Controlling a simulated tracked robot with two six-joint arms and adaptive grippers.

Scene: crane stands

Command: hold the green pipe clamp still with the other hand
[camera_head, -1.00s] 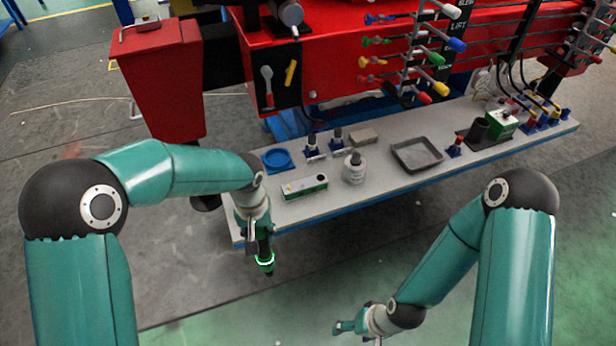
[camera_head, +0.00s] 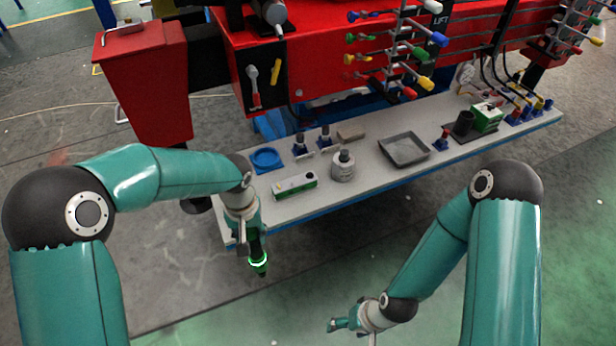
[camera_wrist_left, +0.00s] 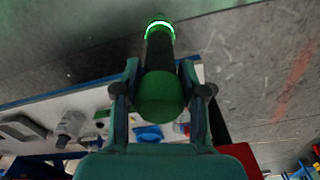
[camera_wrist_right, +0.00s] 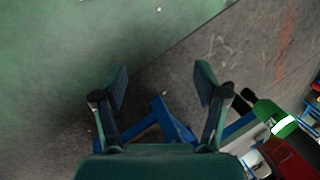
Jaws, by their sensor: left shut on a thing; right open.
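My left gripper (camera_head: 254,236) is shut on a green and black cylinder (camera_head: 258,264) with a lit green ring, held tip down in front of the bench's near left edge. In the left wrist view the cylinder (camera_wrist_left: 159,95) sits between both fingers, its round green end towards me. I cannot tell whether this cylinder is the green pipe clamp; no other clear pipe clamp shows. My right gripper (camera_head: 338,325) is open and empty, low over the floor, apart from the cylinder. The right wrist view shows its fingers (camera_wrist_right: 161,82) spread, with the cylinder (camera_wrist_right: 283,126) at right.
A red crane (camera_head: 300,65) with levers stands behind. Floor in front is clear.

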